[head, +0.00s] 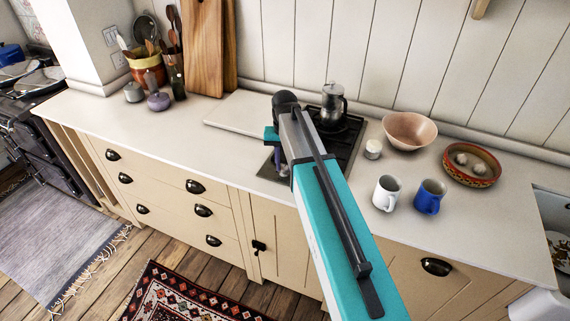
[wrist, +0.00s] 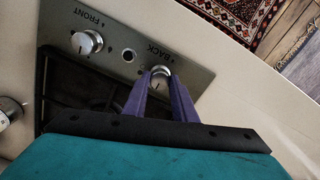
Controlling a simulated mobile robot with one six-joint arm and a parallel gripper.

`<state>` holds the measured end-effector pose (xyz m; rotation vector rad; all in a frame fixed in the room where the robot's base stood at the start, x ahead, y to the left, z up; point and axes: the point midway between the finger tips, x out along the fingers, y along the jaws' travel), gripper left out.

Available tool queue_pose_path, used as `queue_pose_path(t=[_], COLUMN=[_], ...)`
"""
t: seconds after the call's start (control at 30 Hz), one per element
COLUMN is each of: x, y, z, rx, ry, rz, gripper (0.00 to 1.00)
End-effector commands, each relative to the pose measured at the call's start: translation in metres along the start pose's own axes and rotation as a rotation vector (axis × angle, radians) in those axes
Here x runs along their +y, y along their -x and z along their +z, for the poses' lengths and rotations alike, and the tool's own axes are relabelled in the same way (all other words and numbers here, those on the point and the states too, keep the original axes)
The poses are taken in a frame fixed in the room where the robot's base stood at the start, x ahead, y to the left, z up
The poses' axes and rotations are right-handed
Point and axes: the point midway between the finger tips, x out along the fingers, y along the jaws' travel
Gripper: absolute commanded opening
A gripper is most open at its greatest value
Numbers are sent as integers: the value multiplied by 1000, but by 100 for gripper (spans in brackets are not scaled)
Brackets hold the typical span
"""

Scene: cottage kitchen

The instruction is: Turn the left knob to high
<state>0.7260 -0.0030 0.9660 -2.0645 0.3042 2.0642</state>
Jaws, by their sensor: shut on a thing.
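The hob's steel panel (wrist: 112,38) carries two silver knobs in the wrist view. The knob marked BACK (wrist: 160,75) is between the purple fingertips of my gripper (wrist: 160,84), which is shut on it. This is the left knob as seen from the head camera, since the wrist view is turned about. The other knob, by the FRONT mark (wrist: 87,42), stands free. Its pointer setting is too small to read, and the fingers partly cover the held knob. In the head view my gripper (head: 279,158) is low over the hob's left front, and my arm hides the knobs.
A metal moka pot (head: 333,104) stands on the hob (head: 352,138). To the right are a small white jar (head: 373,149), a pink bowl (head: 409,130), a white mug (head: 386,193) and a blue mug (head: 429,197). A pale board (head: 238,112) lies left of the hob.

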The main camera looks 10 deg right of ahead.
Motion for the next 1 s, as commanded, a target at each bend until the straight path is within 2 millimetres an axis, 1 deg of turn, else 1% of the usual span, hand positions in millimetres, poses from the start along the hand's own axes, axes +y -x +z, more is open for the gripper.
queue_pose_path(t=[0.17, 0.37, 1.0], x=[0, 0, 1], y=[-1, -1, -1], z=[0, 0, 0], rx=[0, 0, 0], ry=[58, 176, 743], rz=[-1, -1, -1], gripper=[2, 2, 2])
